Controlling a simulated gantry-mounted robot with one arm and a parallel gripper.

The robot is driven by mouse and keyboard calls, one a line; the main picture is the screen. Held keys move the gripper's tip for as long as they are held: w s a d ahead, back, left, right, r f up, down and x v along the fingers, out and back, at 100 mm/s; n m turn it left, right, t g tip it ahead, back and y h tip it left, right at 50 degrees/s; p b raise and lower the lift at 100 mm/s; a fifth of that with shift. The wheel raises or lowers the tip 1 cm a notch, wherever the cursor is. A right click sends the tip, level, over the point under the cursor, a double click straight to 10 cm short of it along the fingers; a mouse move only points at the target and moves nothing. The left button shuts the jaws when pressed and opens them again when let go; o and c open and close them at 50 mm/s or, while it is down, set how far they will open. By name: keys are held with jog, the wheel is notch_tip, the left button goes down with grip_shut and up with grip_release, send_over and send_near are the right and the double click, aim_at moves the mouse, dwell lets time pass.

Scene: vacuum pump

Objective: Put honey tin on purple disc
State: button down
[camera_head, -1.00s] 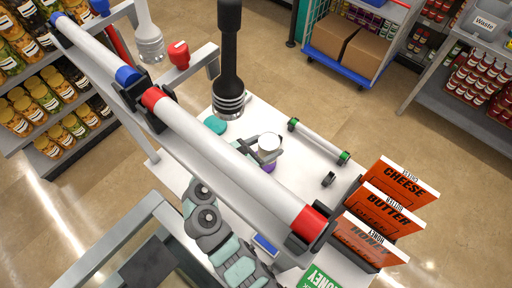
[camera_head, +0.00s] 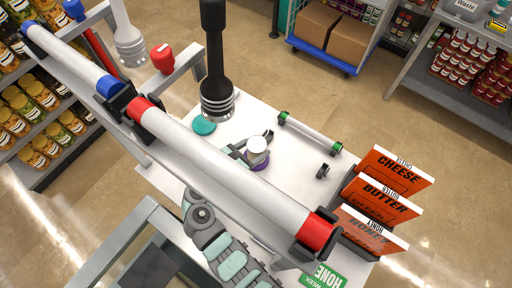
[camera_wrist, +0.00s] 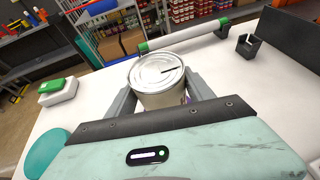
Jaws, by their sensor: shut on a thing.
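The honey tin (camera_head: 257,146) is a small light-coloured can with a silvery lid. In the wrist view the tin (camera_wrist: 158,82) stands upright between the two fingers of my gripper (camera_wrist: 160,95), which is shut on it. The purple disc (camera_head: 259,166) shows as a purple patch just below the tin in the head view. A sliver of purple (camera_wrist: 188,99) shows beside the tin in the wrist view. The tin hides much of the disc, and I cannot tell whether the tin touches it.
A teal disc (camera_head: 204,125) lies to the left on the white table (camera_head: 290,175). A white rod with green ends (camera_head: 310,132) and a small black holder (camera_head: 323,171) are to the right. Orange signs (camera_head: 384,205) stand at the right edge. A black hanging tool (camera_head: 217,80) is near.

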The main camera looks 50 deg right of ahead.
jog(key=shift+c, duration=1.9)
grip_release()
jog(key=shift+f, duration=0.15)
jog(key=v, duration=1.2)
jog(key=shift+b, duration=0.45)
